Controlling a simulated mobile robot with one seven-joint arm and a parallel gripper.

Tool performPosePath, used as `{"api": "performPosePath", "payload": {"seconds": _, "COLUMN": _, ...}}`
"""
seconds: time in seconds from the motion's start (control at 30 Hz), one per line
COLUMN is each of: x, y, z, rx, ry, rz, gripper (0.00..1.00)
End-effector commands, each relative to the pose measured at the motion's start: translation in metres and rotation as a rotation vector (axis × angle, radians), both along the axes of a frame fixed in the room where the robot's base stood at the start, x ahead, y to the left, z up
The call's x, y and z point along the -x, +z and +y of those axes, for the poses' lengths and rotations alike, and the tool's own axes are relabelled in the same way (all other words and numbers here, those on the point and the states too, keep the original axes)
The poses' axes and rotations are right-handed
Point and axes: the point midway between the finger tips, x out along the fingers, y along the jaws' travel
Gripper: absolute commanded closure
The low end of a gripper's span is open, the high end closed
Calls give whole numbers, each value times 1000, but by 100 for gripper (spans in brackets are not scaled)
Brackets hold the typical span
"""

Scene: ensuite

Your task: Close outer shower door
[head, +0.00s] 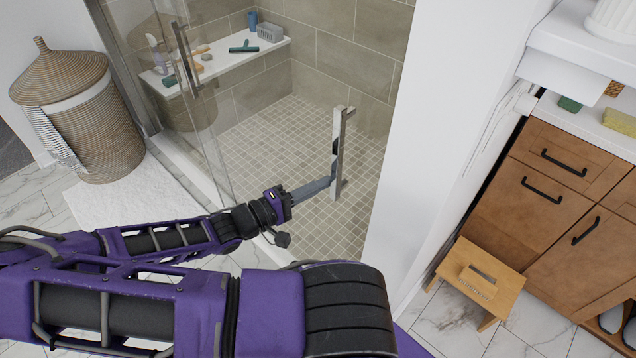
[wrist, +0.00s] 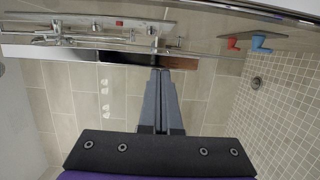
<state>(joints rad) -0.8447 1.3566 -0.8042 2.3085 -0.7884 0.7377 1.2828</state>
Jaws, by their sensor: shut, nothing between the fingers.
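The shower has clear glass doors. A vertical metal handle (head: 340,153) stands in front of the tiled floor in the head view, and the glass around it is hard to make out. A second handle (head: 187,60) sits on the glass panel at the left. I cannot tell for certain which one belongs to the outer door. My gripper (head: 328,182) is shut and empty, with its fingertips by the lower half of the nearer handle. I cannot tell whether they touch it. In the wrist view the closed fingers (wrist: 160,75) point up at a dark bar (wrist: 147,60).
A bench (head: 232,66) with bottles and brushes is inside the shower. A wicker basket (head: 82,110) and white mat (head: 130,205) lie left. A white wall (head: 425,150), wooden stool (head: 478,285) and wooden cabinet (head: 545,215) bound the right side.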

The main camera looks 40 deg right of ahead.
Motion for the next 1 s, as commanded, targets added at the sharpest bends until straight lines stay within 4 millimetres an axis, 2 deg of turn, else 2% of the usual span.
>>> {"api": "performPosePath", "payload": {"seconds": 0.23, "x": 4, "y": -1, "z": 1, "rx": 0, "ry": -10, "rz": 1, "gripper": 100}}
{"api": "performPosePath", "payload": {"seconds": 0.37, "x": 1, "y": -1, "z": 13, "rx": -2, "ry": -7, "rz": -1, "gripper": 100}}
{"api": "performPosePath", "payload": {"seconds": 0.47, "x": -4, "y": -2, "z": 31, "rx": -5, "ry": -4, "rz": -1, "gripper": 100}}
{"api": "performPosePath", "payload": {"seconds": 0.8, "x": -25, "y": -2, "z": 113, "rx": -4, "ry": 3, "rz": -1, "gripper": 100}}
{"api": "performPosePath", "payload": {"seconds": 1.0, "x": -33, "y": -1, "z": 151, "rx": -3, "ry": 1, "rz": -1, "gripper": 100}}
